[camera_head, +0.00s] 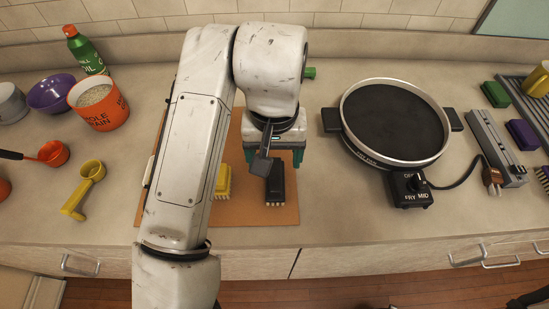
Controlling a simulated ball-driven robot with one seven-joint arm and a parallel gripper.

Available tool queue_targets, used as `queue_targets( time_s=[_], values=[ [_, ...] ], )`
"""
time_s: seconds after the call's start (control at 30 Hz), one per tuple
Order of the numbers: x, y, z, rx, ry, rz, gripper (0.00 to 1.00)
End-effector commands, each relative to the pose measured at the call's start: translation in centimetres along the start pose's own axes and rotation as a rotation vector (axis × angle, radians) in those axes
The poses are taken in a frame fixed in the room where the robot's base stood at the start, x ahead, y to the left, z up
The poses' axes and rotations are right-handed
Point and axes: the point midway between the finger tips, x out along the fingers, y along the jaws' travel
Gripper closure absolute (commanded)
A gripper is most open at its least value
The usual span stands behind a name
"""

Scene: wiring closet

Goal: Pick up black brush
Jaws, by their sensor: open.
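The black brush (275,184) lies on a brown board (256,214) on the counter, its bristles toward the front edge. My gripper (287,160) is above the far end of the brush, with its green fingers apart on either side. The fingers look open, and I cannot tell how far above the board they are. My gripper's body hides the far end of the brush. A yellow brush (222,184) lies on the same board to the left, partly behind my arm.
A round black electric pan (392,122) with its control box and cord stands to the right. An orange tub (100,104), a purple bowl (51,93), a green bottle (86,52) and a yellow scoop (83,190) stand left. Bare counter lies between the board and pan.

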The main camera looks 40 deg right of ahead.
Motion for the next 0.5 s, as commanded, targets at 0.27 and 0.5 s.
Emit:
queue_targets(
  time_s=[0.27,0.5],
  values=[
    [4.0,-0.1,0.2,-0.004,-0.007,0.003,0.26],
    [5.7,0.0,0.1,-0.002,-0.006,0.001,0.26]
  ],
)
